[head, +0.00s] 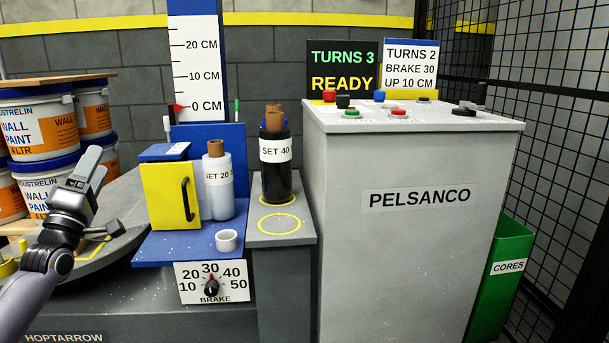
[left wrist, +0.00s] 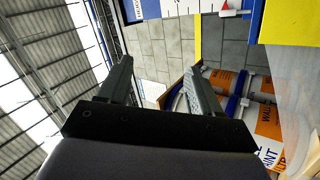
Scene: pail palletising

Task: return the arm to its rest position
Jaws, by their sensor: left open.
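My left gripper (head: 92,165) is at the left of the head view, raised in front of the stacked paint pails and left of the yellow door. Its two fingers are apart and hold nothing. The left wrist view shows the same open fingers (left wrist: 160,88) pointing toward the grey block wall, with empty space between them. My left arm comes in from the lower left of the head view. My right gripper does not show.
Paint pails (head: 36,130) stand stacked at the left. A yellow door (head: 168,196), film rolls (head: 218,184) and a brake dial (head: 211,286) are right of the gripper. A grey console (head: 420,240) and green cores bin (head: 502,262) stand further right.

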